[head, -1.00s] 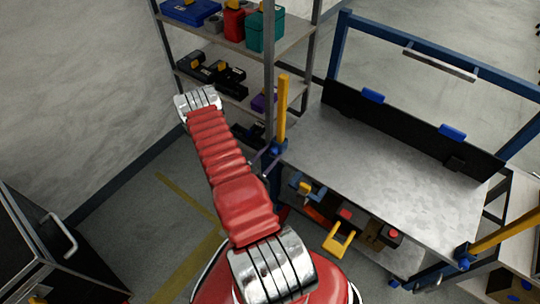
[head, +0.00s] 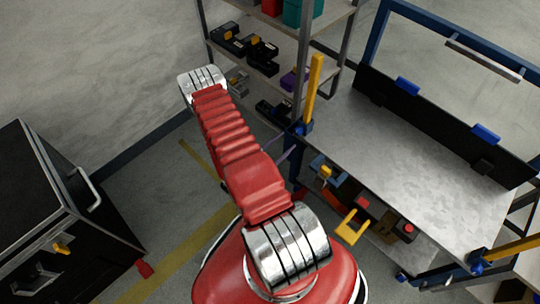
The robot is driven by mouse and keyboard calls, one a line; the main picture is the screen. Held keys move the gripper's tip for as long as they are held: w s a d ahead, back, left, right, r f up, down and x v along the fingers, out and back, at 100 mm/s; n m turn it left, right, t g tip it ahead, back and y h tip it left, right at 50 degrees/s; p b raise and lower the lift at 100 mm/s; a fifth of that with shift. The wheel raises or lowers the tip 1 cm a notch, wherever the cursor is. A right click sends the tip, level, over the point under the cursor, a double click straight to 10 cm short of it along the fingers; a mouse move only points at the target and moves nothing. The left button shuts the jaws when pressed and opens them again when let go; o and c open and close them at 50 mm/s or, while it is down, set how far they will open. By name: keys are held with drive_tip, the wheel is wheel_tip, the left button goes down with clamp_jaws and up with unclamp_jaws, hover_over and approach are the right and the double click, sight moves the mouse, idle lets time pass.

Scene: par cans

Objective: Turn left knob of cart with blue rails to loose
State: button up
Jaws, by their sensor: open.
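The cart with blue rails (head: 374,38) stands at the right, with a bare grey top (head: 400,140). A black panel along its back edge carries a left blue knob-like piece (head: 408,86) and a right one (head: 485,134). Their turned position is too small to read. A yellow bar (head: 315,85) rises from a blue corner fitting at the cart's left, and another yellow bar (head: 512,250) is at the right corner. My red arm reaches up and left, left of the cart. My gripper is not clearly visible; the arm hides what lies behind it.
A grey shelf unit (head: 345,22) with cases and tools stands behind the cart's left side. A black cabinet (head: 22,190) with a handle is at the left. Tools (head: 350,228) lie under the cart top.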

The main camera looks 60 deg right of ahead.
drive_tip(key=w+a, duration=0.1)
drive_tip(key=a, duration=0.6)
drive_tip(key=shift+a, duration=0.3)
drive_tip(key=shift+w, duration=0.1)
idle(0.5)
